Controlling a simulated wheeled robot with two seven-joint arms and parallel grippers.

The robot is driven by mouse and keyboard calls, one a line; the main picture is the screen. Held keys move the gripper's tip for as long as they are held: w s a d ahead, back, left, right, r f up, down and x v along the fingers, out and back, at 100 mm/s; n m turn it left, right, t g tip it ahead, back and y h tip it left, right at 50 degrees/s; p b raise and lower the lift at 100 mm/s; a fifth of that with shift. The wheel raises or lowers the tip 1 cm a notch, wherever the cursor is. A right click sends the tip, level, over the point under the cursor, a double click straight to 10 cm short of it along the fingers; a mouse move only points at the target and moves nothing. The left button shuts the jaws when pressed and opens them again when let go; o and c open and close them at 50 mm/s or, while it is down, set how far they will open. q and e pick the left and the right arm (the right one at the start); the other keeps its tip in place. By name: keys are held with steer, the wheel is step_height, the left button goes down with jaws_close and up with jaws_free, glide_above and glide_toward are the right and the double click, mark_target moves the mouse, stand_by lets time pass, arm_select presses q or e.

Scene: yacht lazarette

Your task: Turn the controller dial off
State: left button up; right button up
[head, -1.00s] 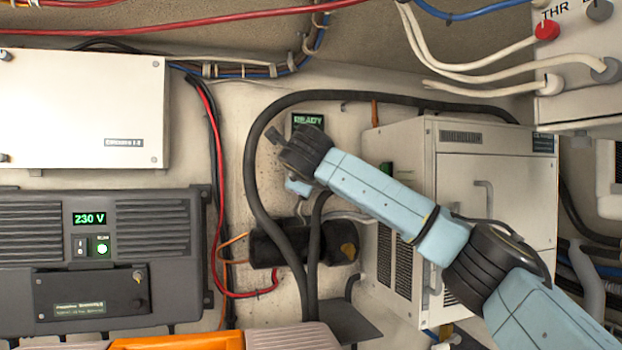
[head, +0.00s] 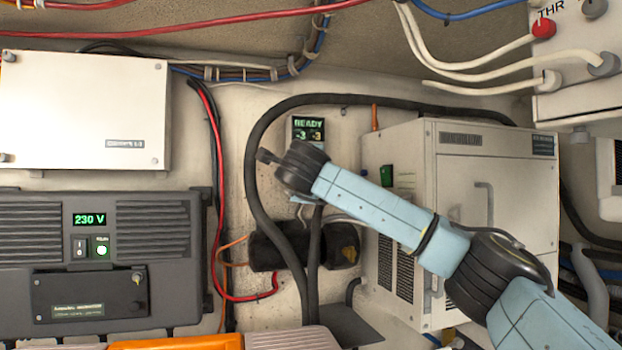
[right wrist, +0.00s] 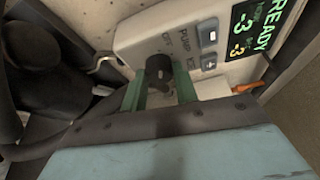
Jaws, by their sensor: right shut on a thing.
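The controller is a pale panel on the back wall with a green display reading READY and -3 -3. Its top part (head: 308,128) shows above my right wrist in the head view. In the right wrist view, its face (right wrist: 135,45) carries a black dial (right wrist: 158,68), with OFF and PUMP lettering beside it and two small buttons. My right gripper (right wrist: 160,85) has its green fingers either side of the dial and is shut on it. I cannot read clearly which mark the dial points to. In the head view, my wrist hides the dial and fingers. My left gripper is not in view.
A beige louvred box (head: 465,200) stands close right of the controller. A thick black hose (head: 252,160) loops around it, and a dark cylinder (head: 280,247) sits below. A grey 230 V unit (head: 150,260) and white box (head: 85,105) are at the left.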

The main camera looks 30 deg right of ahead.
steer(key=o, duration=1)
steer(key=b+v, duration=0.3)
steer(key=v, duration=1)
steer(key=shift+s+a+b, duration=0.15)
steer(key=shift+s+b, duration=0.05)
steer(key=shift+b, duration=0.1)
